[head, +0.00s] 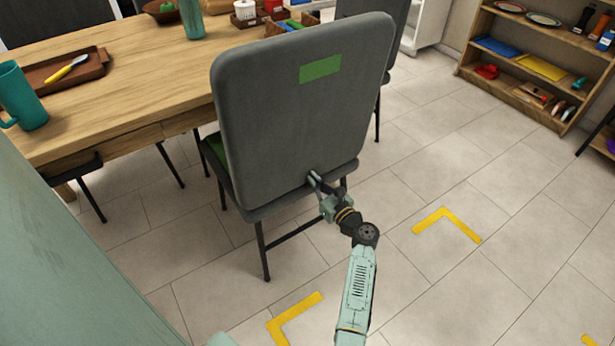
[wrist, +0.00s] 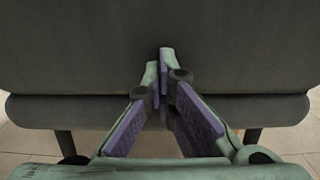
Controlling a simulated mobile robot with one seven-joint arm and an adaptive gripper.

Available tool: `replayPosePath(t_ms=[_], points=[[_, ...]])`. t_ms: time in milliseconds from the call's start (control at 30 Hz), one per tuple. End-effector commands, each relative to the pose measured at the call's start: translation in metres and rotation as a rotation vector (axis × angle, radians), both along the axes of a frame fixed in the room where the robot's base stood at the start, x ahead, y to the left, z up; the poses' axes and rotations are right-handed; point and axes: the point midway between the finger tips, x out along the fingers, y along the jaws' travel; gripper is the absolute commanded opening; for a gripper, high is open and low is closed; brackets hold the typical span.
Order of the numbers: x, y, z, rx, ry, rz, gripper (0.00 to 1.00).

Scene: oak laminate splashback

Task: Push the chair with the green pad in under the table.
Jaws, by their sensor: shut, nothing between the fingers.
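The chair (head: 290,125) has a grey back with a green patch, and a bit of its green pad (head: 215,146) shows at the left. It stands upright at the near side of the wooden table (head: 130,85), its back towards me. How far its seat reaches under the table is hidden by the chair back. My gripper (head: 314,180) is shut and empty, with its tips at the lower part of the chair back. In the wrist view the fingertips (wrist: 164,62) are right in front of the grey back (wrist: 80,50); I cannot tell whether they touch.
Yellow corner marks (head: 447,225) lie on the floor behind the chair, another (head: 293,318) nearer me. A second chair (head: 372,12) stands beyond at the table. A tray (head: 68,72) and teal mug (head: 20,97) stand on the table. A shelf (head: 540,65) is at right; the floor between is clear.

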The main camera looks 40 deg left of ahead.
Motion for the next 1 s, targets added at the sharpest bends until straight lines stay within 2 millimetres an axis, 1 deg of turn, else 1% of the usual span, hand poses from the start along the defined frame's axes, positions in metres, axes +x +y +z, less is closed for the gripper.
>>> replayPosePath(t_ms=[33,1000], points=[[-0.001,0.008,0.002,0.002,-0.005,0.010,0.00],[0.022,0.071,0.002,0.002,-0.005,0.008,0.00]])
